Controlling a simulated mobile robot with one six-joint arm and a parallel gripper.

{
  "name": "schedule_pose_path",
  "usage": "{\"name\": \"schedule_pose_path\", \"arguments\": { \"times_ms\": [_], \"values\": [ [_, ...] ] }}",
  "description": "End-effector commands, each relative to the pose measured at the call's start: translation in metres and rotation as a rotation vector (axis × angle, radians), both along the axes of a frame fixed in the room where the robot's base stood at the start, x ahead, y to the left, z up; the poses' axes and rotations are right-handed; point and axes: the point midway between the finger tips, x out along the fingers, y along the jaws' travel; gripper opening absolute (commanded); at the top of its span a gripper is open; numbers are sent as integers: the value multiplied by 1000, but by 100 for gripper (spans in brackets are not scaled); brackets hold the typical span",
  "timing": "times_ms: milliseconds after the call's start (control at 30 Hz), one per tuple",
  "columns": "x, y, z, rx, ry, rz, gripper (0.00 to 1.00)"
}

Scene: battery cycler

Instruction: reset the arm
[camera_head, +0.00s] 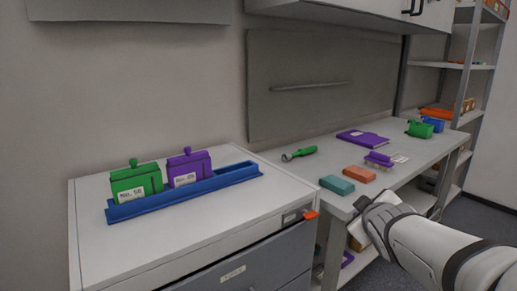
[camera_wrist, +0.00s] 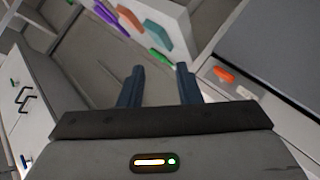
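My gripper (camera_wrist: 160,88) shows in the wrist view with its two dark fingers apart and nothing between them. In the head view my arm reaches in from the lower right, and the gripper end (camera_head: 362,212) is near the front edge of the workbench (camera_head: 330,150). The fingers themselves are hard to make out there. The gripper is apart from the teal block (camera_head: 337,185) and the orange block (camera_head: 359,174) on the bench.
A blue rack (camera_head: 225,183) on the left cabinet holds a green module (camera_head: 136,184) and a purple module (camera_head: 189,168). A green-handled tool (camera_head: 303,152), a purple book (camera_head: 363,138) and a small purple part (camera_head: 379,158) lie on the bench. Shelves (camera_head: 467,66) stand at the right.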

Motion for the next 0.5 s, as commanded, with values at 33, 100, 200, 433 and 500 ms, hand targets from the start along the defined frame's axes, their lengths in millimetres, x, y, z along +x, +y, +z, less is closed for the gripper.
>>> {"name": "schedule_pose_path", "arguments": {
  "times_ms": [33,100,200,433,500],
  "values": [
    [-14,5,17,68,67,-57,31],
    [-37,12,16,169,169,-148,31],
    [-75,29,12,317,333,-262,31],
    [-156,77,12,552,665,-432,31],
    [-171,87,12,587,729,-458,31]
  ]
}}
